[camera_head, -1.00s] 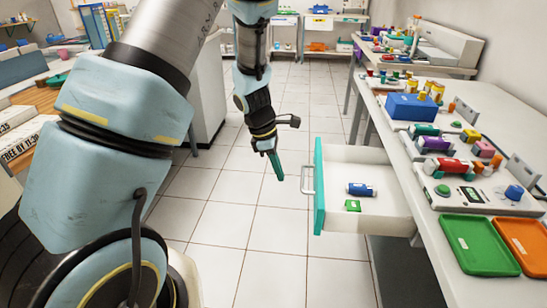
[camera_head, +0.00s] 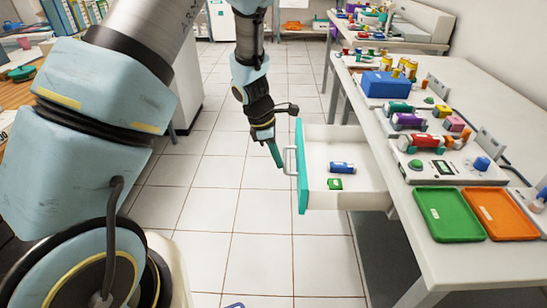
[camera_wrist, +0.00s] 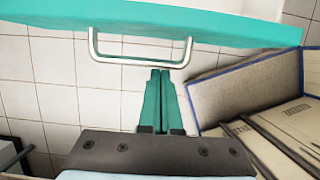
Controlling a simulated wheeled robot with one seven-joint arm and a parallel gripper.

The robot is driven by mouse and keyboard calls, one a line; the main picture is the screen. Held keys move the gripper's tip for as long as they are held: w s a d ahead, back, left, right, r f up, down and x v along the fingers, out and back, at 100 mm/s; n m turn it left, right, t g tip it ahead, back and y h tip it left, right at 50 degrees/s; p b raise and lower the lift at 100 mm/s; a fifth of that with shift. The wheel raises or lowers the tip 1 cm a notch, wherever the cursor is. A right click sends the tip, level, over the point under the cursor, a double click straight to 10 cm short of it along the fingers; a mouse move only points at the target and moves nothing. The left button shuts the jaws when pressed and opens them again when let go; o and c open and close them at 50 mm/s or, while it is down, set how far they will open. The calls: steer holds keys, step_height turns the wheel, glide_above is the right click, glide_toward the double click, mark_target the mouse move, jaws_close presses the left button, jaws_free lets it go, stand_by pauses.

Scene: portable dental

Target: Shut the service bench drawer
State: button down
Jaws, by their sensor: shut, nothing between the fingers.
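The service bench drawer (camera_head: 345,199) is pulled well out from the white bench (camera_head: 432,240). Its teal front (camera_head: 302,168) carries a metal bar handle (camera_head: 288,161).
The bench top holds a blue box (camera_head: 386,85), a green tray (camera_head: 448,214), an orange tray (camera_head: 502,213) and several coloured items. The tiled floor left of the drawer is clear. A box-like thing with a blue edge (camera_wrist: 245,85) shows at right in the wrist view.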

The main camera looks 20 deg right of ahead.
steer(key=p, duration=0.9)
glide_above(354, 177)
steer(key=shift+r, duration=0.1)
steer(key=shift+w+a+r+p, duration=0.1)
steer(key=shift+w+a+p, duration=0.2)
steer(key=shift+a, duration=0.05)
steer(key=a, duration=0.1)
steer(key=w+a, duration=0.1)
steer(key=a, duration=0.1)
steer(key=shift+w+r, duration=0.25)
steer(key=shift+r, duration=0.05)
steer(key=s+b+v, duration=0.1)
steer(key=b+v, duration=0.1)
steer(key=v, duration=0.7)
steer(key=w+a+r+m+t, duration=0.1)
steer(key=w+a+r+m, duration=0.3)
steer(key=a, duration=0.7)
steer(key=w+a+r+m, duration=0.1)
steer(key=w+a+r, duration=0.45)
steer(key=a, duration=0.55)
steer(key=s+a+r+m+y, duration=0.1)
steer(key=s+a+m, duration=0.1)
steer(key=a, duration=0.6)
steer(key=s+a+r+m+t+y, duration=0.1)
steer(key=a+m, duration=0.3)
steer(key=a, duration=0.5)
steer(key=s+a+r+m+t+y, duration=0.1)
steer(key=s+a+r+m, duration=0.2)
steer(key=a, duration=0.6)
steer(key=shift+a, duration=0.15)
